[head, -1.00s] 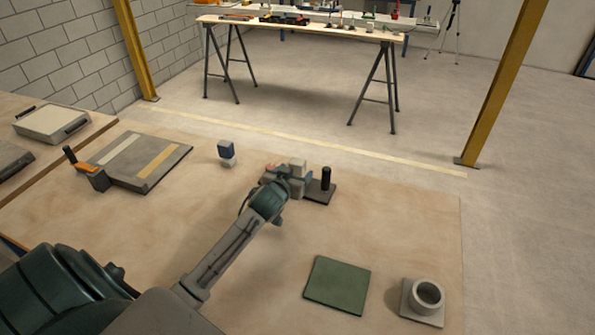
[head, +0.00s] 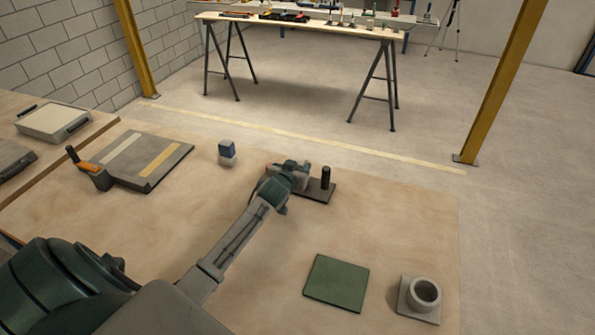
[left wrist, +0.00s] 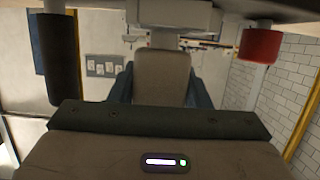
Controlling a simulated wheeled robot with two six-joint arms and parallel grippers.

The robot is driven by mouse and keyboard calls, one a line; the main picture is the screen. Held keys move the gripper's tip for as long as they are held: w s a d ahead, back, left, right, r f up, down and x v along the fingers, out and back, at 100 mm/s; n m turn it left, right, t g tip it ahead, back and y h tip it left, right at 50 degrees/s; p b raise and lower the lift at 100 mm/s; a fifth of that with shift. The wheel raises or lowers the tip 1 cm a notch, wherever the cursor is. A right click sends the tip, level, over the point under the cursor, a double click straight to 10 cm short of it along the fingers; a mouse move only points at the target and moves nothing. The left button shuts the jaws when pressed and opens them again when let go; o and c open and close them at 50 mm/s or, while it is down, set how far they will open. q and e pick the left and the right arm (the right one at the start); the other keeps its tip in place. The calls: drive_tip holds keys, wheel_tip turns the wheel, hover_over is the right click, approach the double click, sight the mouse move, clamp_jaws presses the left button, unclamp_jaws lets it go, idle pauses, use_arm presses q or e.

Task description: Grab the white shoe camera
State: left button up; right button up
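A pale, boxy white body (left wrist: 172,14), which looks like the white shoe camera, shows at the top middle of the left wrist view, with a short pale stem under it. My left gripper (head: 299,172) reaches it low over the table in the head view and hides most of it there. In the left wrist view a beige finger pad (left wrist: 161,76) with blue-grey sides points straight at the body. Whether the fingers touch or enclose it cannot be told. My right gripper is not in view.
A black post (head: 326,177) on a dark base stands close right of my left gripper. A red cylinder (left wrist: 262,43) is close on its other side.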

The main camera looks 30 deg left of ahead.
use_arm(q)
drive_tip(key=shift+c, duration=0.7)
